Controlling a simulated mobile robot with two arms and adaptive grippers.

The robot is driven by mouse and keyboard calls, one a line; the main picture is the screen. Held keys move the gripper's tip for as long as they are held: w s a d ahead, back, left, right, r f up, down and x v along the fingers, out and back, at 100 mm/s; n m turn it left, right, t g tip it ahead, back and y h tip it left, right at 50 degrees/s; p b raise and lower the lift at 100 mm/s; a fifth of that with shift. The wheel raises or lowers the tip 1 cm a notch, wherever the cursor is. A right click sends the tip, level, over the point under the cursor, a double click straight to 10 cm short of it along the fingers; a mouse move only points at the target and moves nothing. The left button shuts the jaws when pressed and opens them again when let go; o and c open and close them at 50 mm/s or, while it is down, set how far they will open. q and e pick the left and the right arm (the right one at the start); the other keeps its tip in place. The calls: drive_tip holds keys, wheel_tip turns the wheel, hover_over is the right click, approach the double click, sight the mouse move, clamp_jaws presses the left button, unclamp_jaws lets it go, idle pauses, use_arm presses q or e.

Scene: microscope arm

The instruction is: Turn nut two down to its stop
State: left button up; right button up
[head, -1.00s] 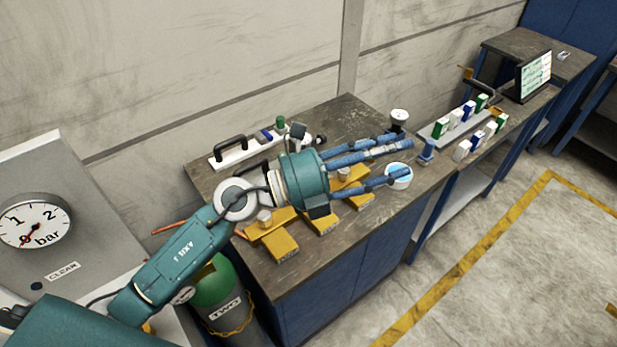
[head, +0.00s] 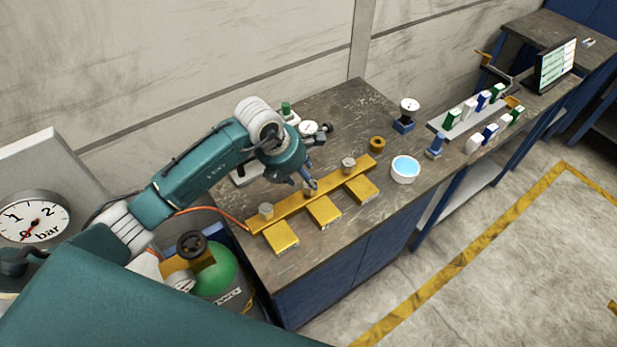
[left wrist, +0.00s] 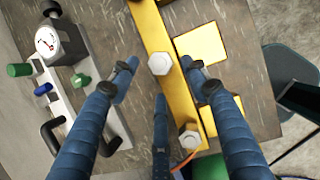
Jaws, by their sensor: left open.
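A yellow bar (head: 328,184) with three yellow foot plates lies on the workbench and carries three pale hex nuts. The left nut (head: 266,211) and right nut (head: 348,164) stand clear of the gripper. The middle nut (head: 309,190) is partly hidden by my left gripper (head: 304,180), which points down over it. In the left wrist view this nut (left wrist: 160,64) shows between two spread blue fingers (left wrist: 158,76), with a gap on both sides. A third finger is below it. The left gripper is open and holds nothing. My right gripper is not in view.
A white cup with blue liquid (head: 404,169), a brass ring (head: 377,144) and a dial gauge (head: 408,108) stand to the right. An orange hose (head: 215,211) runs at the left.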

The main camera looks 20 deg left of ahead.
use_arm(q)
drive_tip(key=shift+p+x, duration=0.5)
drive_tip(key=shift+x, duration=2.05)
drive_tip(key=shift+r, duration=0.15)
drive_tip(key=c, duration=1.1)
